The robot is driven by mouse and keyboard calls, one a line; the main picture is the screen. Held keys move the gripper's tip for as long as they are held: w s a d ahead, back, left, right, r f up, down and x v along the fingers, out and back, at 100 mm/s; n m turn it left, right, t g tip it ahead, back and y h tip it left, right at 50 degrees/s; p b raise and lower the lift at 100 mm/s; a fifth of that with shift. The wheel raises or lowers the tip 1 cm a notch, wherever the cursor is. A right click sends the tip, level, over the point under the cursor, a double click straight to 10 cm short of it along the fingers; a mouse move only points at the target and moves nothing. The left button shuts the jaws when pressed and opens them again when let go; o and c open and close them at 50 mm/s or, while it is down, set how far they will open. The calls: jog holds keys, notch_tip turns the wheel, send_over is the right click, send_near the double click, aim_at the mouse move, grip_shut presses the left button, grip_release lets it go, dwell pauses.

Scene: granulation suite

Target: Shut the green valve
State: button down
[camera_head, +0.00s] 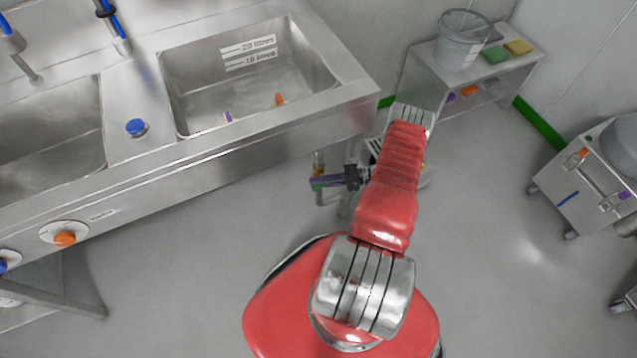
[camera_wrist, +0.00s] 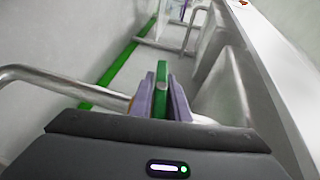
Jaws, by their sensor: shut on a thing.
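The green valve's handle (camera_wrist: 161,76) stands between the two purple fingers of my gripper (camera_wrist: 160,102) in the wrist view, and they are shut on it. The handle's far end sticks out past the fingertips. In the head view my gripper (camera_head: 325,182) is below the front edge of the sink unit, with a small bit of the green handle (camera_head: 316,187) at its tip. A yellowish fitting (camera_head: 318,158) shows just above it. The valve body is mostly hidden, so I cannot tell how far the handle is turned.
The steel sink unit (camera_head: 245,138) overhangs just beside my gripper. A metal pipe (camera_wrist: 60,82) crosses the left of the wrist view. A low bench (camera_head: 425,70) with a bucket (camera_head: 461,45) stands at the back, and a cart (camera_head: 575,190) at the right. The middle floor is clear.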

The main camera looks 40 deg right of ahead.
jog(key=shift+m+t+y, duration=0.4)
jog(key=shift+t+y, duration=0.2)
jog(key=shift+y, duration=0.1)
jog(key=c, duration=1.7)
grip_release()
jog(key=shift+r, duration=0.1)
jog(key=shift+s+d, duration=0.1)
jog(key=v, duration=1.3)
jog(key=shift+s+d+f, duration=0.15)
jog(key=shift+d+f, duration=0.1)
